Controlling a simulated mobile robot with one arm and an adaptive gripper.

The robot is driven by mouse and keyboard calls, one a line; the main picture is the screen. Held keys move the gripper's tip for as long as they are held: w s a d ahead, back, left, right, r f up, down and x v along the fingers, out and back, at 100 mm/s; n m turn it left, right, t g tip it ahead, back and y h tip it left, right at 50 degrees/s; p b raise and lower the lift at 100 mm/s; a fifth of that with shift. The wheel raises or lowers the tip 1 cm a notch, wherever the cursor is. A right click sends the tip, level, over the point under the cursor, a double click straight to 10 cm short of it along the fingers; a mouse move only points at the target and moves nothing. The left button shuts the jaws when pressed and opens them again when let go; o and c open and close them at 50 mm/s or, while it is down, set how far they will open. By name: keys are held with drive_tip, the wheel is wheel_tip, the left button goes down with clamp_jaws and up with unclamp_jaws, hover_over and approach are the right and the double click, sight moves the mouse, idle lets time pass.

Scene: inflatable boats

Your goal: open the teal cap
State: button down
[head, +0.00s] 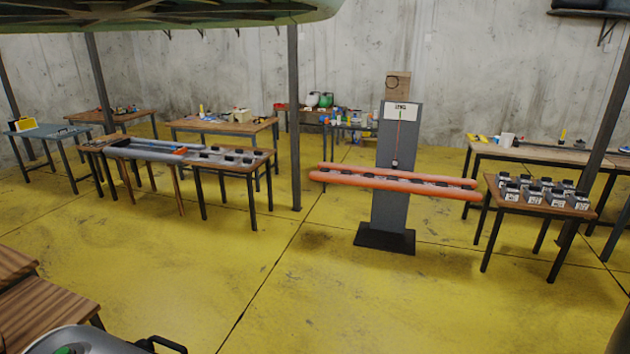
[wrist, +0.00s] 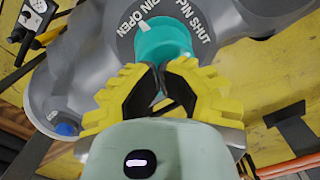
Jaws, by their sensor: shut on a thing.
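The teal cap (wrist: 165,40) sits on a grey inflatable part (wrist: 90,60) in the wrist view. White lettering around it reads "PIN OPEN" to the left and "PIN SHUT" to the right. My gripper (wrist: 162,74) has yellow ridged fingers with dark inner pads. It is shut on the teal cap, with the fingertips at the cap's near side. The fingers hide the lower part of the cap. I cannot make out the teal cap or my gripper in the head view.
A blue cap (wrist: 66,129) and a black fitting with a white dial (wrist: 38,6) lie left of the teal cap. In the head view, orange tubes (head: 400,182) cross a grey stand (head: 392,215). Tables stand around; the yellow floor (head: 180,270) between is open.

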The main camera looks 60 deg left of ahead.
drive_tip(key=shift+t, duration=0.4)
drive_tip(key=w, duration=0.1)
drive_tip(key=w+a, duration=0.2)
drive_tip(key=shift+w+r, duration=0.2)
drive_tip(key=shift+r, duration=0.15)
drive_tip(key=shift+s, duration=0.2)
drive_tip(key=s+p, duration=0.1)
drive_tip(key=s+d+p, duration=0.1)
drive_tip(key=shift+s+d+r, duration=0.15)
drive_tip(key=shift+s+r, duration=0.2)
drive_tip(key=shift+r, duration=0.05)
drive_tip(key=s+d+r+p, duration=0.1)
drive_tip(key=p, duration=0.1)
drive_tip(key=r+p, duration=0.1)
drive_tip(key=shift+s+d+r+p, duration=0.25)
drive_tip(key=shift+s+d+p, duration=0.1)
drive_tip(key=shift+s+p, duration=0.05)
drive_tip(key=shift+s+d+r+p, duration=0.7)
drive_tip(key=shift+s+p, duration=0.1)
drive_tip(key=shift+p, duration=0.2)
